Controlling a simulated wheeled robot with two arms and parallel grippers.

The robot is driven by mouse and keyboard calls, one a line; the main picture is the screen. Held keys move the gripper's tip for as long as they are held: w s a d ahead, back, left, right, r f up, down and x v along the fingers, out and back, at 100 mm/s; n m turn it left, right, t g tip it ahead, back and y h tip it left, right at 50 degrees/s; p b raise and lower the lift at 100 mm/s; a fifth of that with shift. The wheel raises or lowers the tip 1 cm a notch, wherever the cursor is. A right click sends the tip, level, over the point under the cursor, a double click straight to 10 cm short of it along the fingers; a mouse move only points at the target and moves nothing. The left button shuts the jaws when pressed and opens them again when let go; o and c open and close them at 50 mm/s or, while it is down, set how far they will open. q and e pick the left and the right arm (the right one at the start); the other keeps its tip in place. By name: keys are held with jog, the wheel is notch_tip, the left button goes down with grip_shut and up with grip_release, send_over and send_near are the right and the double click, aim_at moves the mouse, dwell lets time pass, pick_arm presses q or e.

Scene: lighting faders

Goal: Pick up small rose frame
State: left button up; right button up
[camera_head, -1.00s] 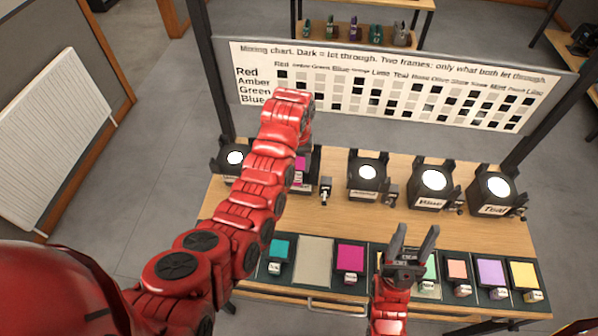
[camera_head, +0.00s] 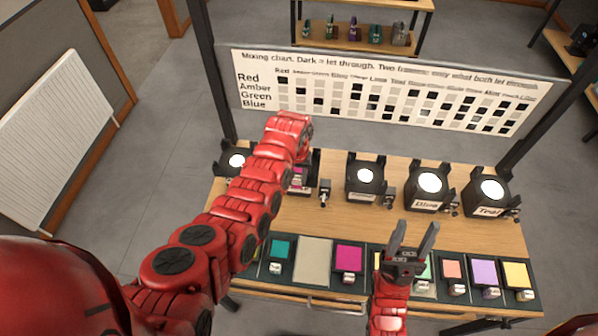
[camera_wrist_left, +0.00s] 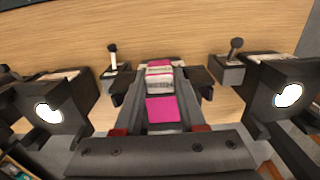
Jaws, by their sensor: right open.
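A magenta frame (camera_head: 349,258) with a pale labelled grip lies in the dark tray on the bench front. A second magenta frame (camera_head: 298,178) is at the second lamp from the left, by my left gripper (camera_head: 300,160). In the left wrist view its magenta pane (camera_wrist_left: 162,110) and white labelled grip (camera_wrist_left: 160,78) lie between the fingers, which look shut on the grip. Its label is unreadable, and my left arm hides part of that lamp. My right gripper (camera_head: 411,232) is open and empty above the tray.
Several lamps stand along the bench (camera_head: 300,220), including ones at its left (camera_head: 235,163) and right (camera_head: 490,195). The tray holds frames in teal (camera_head: 281,248), lilac (camera_head: 484,271) and yellow (camera_head: 516,274), and a bare beige patch (camera_head: 313,262). A chart board (camera_head: 390,90) stands behind.

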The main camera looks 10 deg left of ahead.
pick_arm(q)
grip_shut()
jog(key=shift+r, duration=0.15)
jog(key=shift+r+b, duration=0.65)
jog(key=shift+r, duration=0.3)
notch_tip(320, 180, up, 5)
jog(key=shift+w+f+b, duration=0.1)
jog(key=shift+f+b, duration=0.1)
jog(key=shift+b, duration=0.5)
notch_tip(320, 180, up, 4)
jog(key=p, duration=0.2)
jog(key=shift+p, duration=0.35)
jog(key=shift+f, duration=0.1)
